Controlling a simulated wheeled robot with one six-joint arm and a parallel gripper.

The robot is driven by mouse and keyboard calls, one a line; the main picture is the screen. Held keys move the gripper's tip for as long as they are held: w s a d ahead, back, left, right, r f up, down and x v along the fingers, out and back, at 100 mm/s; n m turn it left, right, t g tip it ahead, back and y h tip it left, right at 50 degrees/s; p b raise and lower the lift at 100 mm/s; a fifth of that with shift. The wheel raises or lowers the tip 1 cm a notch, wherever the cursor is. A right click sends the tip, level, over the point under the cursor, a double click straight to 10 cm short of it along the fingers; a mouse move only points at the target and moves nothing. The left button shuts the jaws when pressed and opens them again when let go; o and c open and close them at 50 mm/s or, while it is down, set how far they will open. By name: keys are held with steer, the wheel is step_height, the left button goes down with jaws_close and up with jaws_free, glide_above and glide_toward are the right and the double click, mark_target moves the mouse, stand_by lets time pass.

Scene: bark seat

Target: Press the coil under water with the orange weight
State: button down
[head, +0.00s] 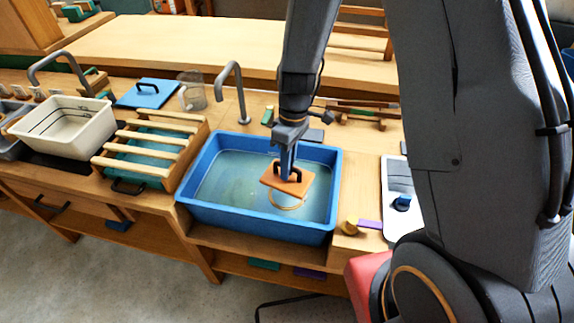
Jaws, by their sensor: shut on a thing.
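The orange weight (299,184) is a flat orange plate with a dark handle. My gripper (288,172) is shut on its handle and holds it over the blue basin (245,222), right of the basin's middle. The water (230,183) in the basin is greenish and clear. The pale tan coil (287,207) shows as a curved loop just below the weight in the picture. The weight hides the coil's far part. I cannot tell whether the weight touches the coil or the water.
A slatted wooden rack (150,150) stands left of the basin, with a cream tub (62,127) farther left. A curved grey tap (236,85) rises behind the basin. A blue lid (149,92) and a clear jug (192,92) stand behind the rack. A white tray (398,175) lies at right.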

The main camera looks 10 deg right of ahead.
steer(key=shift+f+b, duration=4.4)
steer(key=shift+f, duration=2.35)
steer(key=c, duration=1.2)
jaws_free()
steer(key=shift+r+p, duration=6.25)
steer(key=shift+r, duration=2.3)
